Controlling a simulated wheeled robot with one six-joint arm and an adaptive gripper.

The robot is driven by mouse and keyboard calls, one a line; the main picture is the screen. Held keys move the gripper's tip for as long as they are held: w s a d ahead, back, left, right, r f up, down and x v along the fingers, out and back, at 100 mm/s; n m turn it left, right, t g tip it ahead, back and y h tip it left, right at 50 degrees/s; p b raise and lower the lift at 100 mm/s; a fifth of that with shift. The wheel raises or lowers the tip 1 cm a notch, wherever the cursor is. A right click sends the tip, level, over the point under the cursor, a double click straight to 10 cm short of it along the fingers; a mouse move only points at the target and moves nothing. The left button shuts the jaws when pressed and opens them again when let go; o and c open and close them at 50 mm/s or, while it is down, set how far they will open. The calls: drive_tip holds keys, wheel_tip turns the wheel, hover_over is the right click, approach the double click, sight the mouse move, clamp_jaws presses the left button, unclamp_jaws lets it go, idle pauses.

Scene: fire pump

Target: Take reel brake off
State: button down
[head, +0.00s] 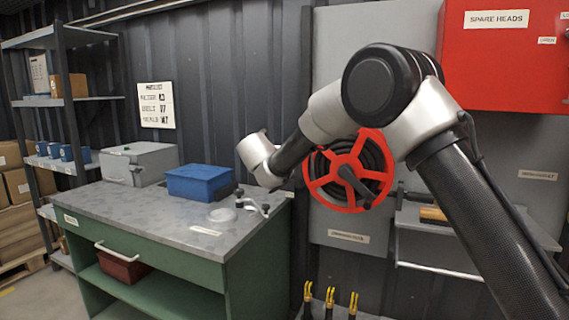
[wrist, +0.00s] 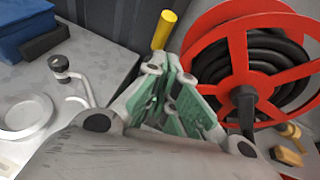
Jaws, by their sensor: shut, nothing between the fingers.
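The red hose reel (head: 318,163), wound with black hose, is mounted on the grey wall panel; the red reel (wrist: 237,52) fills the right of the wrist view. A black crank-like handle (wrist: 245,108) stands out from its front. A yellow cylindrical grip (wrist: 163,29) shows left of the reel, just beyond my fingertips; I cannot tell whether it is the brake, or whether the fingers touch it. My gripper (wrist: 171,58), with green fingers, is shut and empty, left of the reel. In the head view the gripper is hard to make out behind my wrist.
The bench (head: 150,210) at left holds a blue bin (head: 200,182), a grey box (head: 138,163), a pale round dish (head: 222,214) and a knobbed bent lever (head: 252,205). A red cabinet (head: 510,60) hangs upper right. A small shelf (head: 470,232) is right of the reel.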

drive_tip(key=v, duration=0.4)
drive_tip(key=shift+w+r, duration=0.15)
drive_tip(key=shift+r, duration=0.2)
